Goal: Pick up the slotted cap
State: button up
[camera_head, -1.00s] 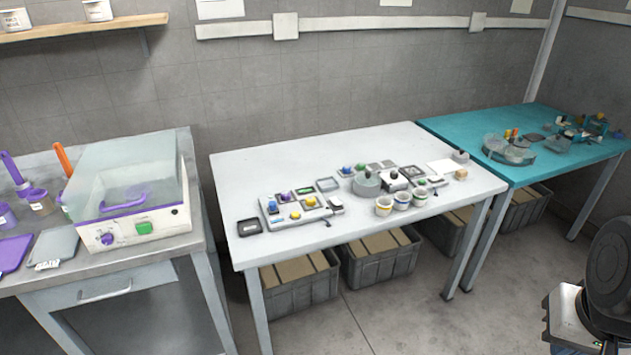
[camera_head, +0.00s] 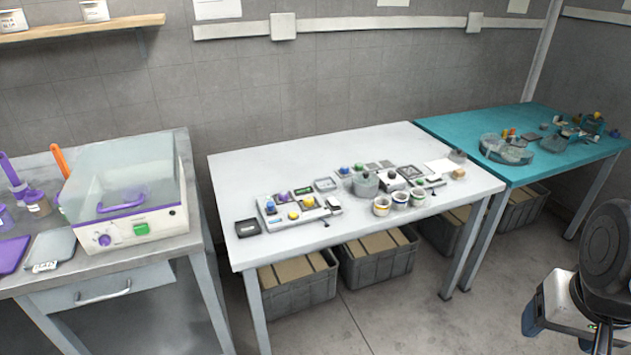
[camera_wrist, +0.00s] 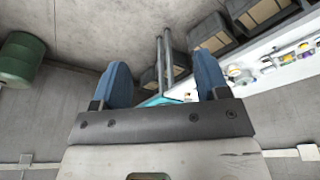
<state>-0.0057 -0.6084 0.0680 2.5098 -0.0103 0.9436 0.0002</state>
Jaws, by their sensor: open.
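I cannot tell which of the small parts on the white table (camera_head: 300,160) is the slotted cap. Small blue, yellow and green knobs or caps sit among the pieces there, including a yellow one (camera_head: 308,202) and a blue one (camera_head: 345,170). My gripper (camera_wrist: 165,78) is open and empty in the wrist view, with two blue fingers wide apart. In the camera_head view my arm is at the lower right, away from the tabletop parts. The wrist view shows the white table tilted at its right edge, with its parts too small to identify.
A teal table (camera_head: 450,125) with glass dishes and small tools adjoins on the right. A clear-lidded machine (camera_head: 130,190) stands on the grey bench at left. Grey bins (camera_head: 380,257) sit under the white table. A green drum (camera_wrist: 22,58) shows in the wrist view. The white table's back left is clear.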

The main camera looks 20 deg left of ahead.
jog(key=w+a+r+n, duration=0.25)
jog(key=w+a, duration=0.25)
jog(key=w, duration=0.5)
jog(key=w+a+r+n, duration=0.25)
jog(key=w+a, duration=0.35)
jog(key=w, duration=0.5)
jog(key=w+a+f+n+g, duration=0.1)
jog(key=w+a+f+n, duration=0.1)
jog(key=w+a, duration=0.6)
jog(key=w+a+f+n, duration=0.1)
jog(key=w+a+n, duration=0.2)
jog(key=w+a, duration=0.45)
jog(key=n+g, duration=0.2)
jog(key=n, duration=0.6)
send_over(285, 194)
jog(key=f, duration=2.2)
jog(key=shift+d+f, duration=0.4)
jog(key=shift+s+a+f, duration=0.1)
jog(key=shift+a+f, duration=0.15)
jog(key=shift+a, duration=0.1)
jog(key=shift+f, duration=1.3)
